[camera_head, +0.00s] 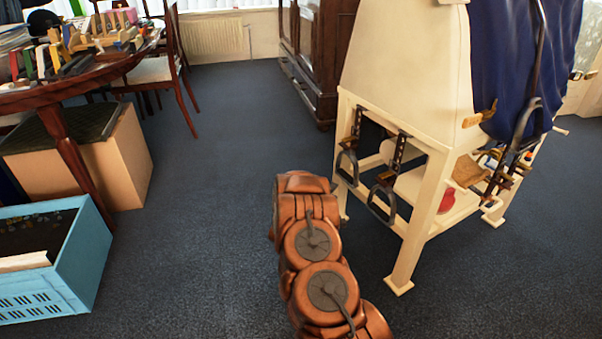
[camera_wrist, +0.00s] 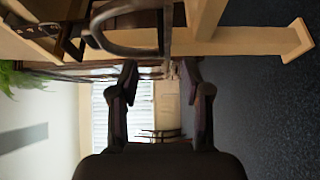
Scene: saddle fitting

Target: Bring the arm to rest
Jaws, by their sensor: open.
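My arm shows in the head view as orange-brown links in the lower middle, in front of a cream wooden saddle stand (camera_head: 428,205). My gripper (camera_wrist: 160,75) shows in the wrist view with its two dark fingers apart and nothing between them. The wrist view is turned on its side. A dark metal stirrup (camera_wrist: 130,45) hangs close beyond the fingertips, near the stand's cream leg (camera_wrist: 250,45). In the head view two stirrups (camera_head: 382,203) hang on straps at the stand's near side. I cannot see my gripper's fingers in the head view.
A blue crate (camera_head: 95,262) and a cardboard box (camera_head: 125,155) stand at left beside a cluttered round table (camera_head: 85,88). A dark wooden cabinet (camera_head: 325,60) is behind the stand. The blue carpet (camera_head: 215,130) between them is clear.

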